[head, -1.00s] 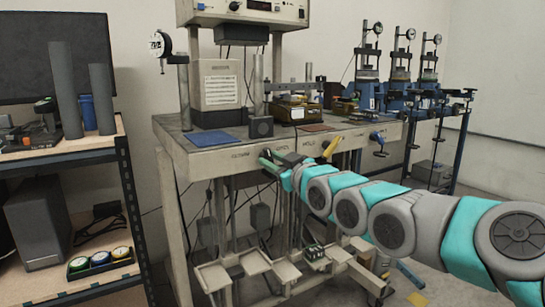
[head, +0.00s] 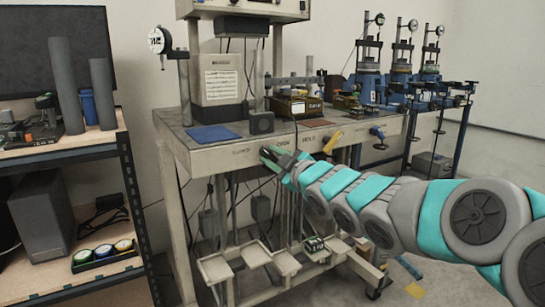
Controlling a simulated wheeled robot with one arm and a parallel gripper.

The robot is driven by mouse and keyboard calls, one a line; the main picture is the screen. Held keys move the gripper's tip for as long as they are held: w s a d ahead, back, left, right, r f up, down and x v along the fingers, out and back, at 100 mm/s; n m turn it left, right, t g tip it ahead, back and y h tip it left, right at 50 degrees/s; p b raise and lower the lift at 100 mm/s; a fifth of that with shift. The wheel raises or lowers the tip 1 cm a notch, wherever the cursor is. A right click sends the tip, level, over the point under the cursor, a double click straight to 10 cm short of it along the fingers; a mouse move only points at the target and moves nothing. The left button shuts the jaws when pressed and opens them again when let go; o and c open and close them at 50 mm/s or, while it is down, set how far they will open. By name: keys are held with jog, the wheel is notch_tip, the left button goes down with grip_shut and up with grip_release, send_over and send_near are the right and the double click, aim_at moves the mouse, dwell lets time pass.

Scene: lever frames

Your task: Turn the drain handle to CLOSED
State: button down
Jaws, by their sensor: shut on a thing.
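A grey workbench (head: 205,160) has small, hard-to-read labels along its front edge. A green handle (head: 267,153) is at the front edge, mostly hidden by my gripper. My gripper (head: 277,162) is shut around it, with my arm reaching in from the right. A yellow handle (head: 332,142) slants at the front edge to the right of my gripper. A blue handle (head: 378,133) is farther right. I cannot tell from the labels which handle is the drain one, nor the green handle's exact setting.
A shelf unit (head: 122,150) stands close on the left, with grey cylinders on top. A blue mat (head: 213,133) and instruments lie on the bench. Pale trays (head: 255,253) and legs fill the space below. Blue test stands (head: 370,85) stand behind right.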

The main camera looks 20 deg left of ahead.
jog(key=c, duration=0.8)
grip_release()
jog(key=v, duration=0.7)
jog(key=shift+s+d+b, duration=0.25)
jog(key=shift+s+b, duration=0.05)
